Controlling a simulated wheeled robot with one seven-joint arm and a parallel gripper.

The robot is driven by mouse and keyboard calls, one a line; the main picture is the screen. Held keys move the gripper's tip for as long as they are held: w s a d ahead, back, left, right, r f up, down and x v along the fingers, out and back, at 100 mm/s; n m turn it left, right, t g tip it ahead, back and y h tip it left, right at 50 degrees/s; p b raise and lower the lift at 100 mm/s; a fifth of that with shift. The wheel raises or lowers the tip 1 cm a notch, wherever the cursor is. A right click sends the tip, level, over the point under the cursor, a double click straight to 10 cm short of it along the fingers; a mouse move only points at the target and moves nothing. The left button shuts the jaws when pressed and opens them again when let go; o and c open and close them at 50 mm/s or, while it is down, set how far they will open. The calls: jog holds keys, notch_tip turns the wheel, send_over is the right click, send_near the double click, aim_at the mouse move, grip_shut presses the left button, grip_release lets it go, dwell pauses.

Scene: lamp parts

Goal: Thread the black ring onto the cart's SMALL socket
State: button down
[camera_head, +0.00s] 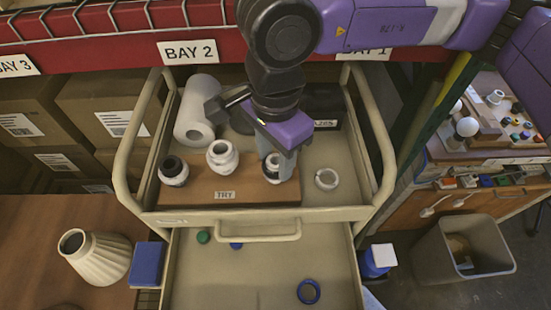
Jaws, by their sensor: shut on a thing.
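The cart (150,205) has a wooden board (245,193) on its upper tray, tagged TRY. Three pale sockets stand on the board: a left socket (174,178) with a dark top, a white middle socket (222,157), and a right socket (270,172) partly covered by my gripper. My gripper (279,164) points down over the right socket, with its jaws shut. A dark rim shows at its fingertips, which I take to be the black ring (272,160). It is at the right socket's top; I cannot tell whether it is around it or only above.
A white ring (326,179) lies right of the board. A paper roll (194,112) lies behind it. The open lower drawer (260,270) holds a blue ring (308,291) and small caps. A ribbed vase (95,256) and blue box (147,264) are at left, a grey bin (462,260) at right.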

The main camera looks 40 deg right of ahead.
jog(key=shift+s+f+m+b, duration=0.1)
jog(key=shift+f+m+b, duration=0.15)
jog(key=shift+m+b, duration=0.9)
jog(key=shift+m+p, duration=0.25)
jog(key=shift+p, duration=0.05)
jog(key=shift+f+m+b, duration=0.1)
jog(key=shift+m+b, duration=0.9)
jog(key=shift+m, duration=0.2)
jog(key=shift+m+b, duration=1.55)
jog(key=shift+m, duration=0.65)
jog(key=shift+m+b, duration=0.4)
jog(key=shift+m+b, duration=0.95)
jog(key=shift+m, duration=0.05)
jog(key=shift+m+b, duration=1.5)
jog(key=shift+m, duration=0.2)
